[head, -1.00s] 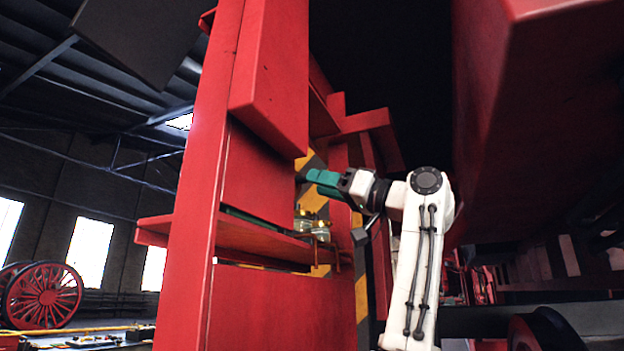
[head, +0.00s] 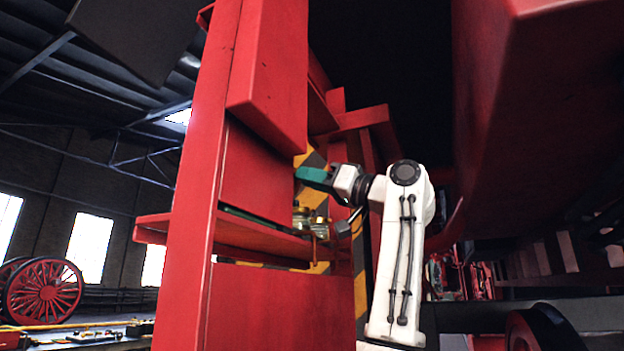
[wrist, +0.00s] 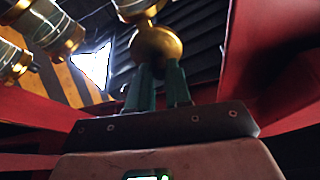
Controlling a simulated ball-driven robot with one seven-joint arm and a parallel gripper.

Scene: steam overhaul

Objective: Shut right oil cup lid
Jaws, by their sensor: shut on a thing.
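Two small oil cups of glass and brass stand on a red ledge in the head view, the left one (head: 301,217) and the right one (head: 320,229). My gripper (head: 309,177) is just above them, its teal fingers pointing left. In the wrist view my fingers (wrist: 158,85) are close together at a round brass ball (wrist: 157,46) and shut on it. More brass and glass shows beyond the ball. I cannot tell whether the ball belongs to the right oil cup lid, nor how far that lid is open. Glass and brass cups (wrist: 55,35) also show at upper left.
A red upright plate (head: 195,230) and red block (head: 270,80) stand close left of my gripper. A large red beam (head: 540,120) hangs at right. A yellow-black striped surface (head: 360,270) lies behind. Red wheels (head: 45,290) stand far left.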

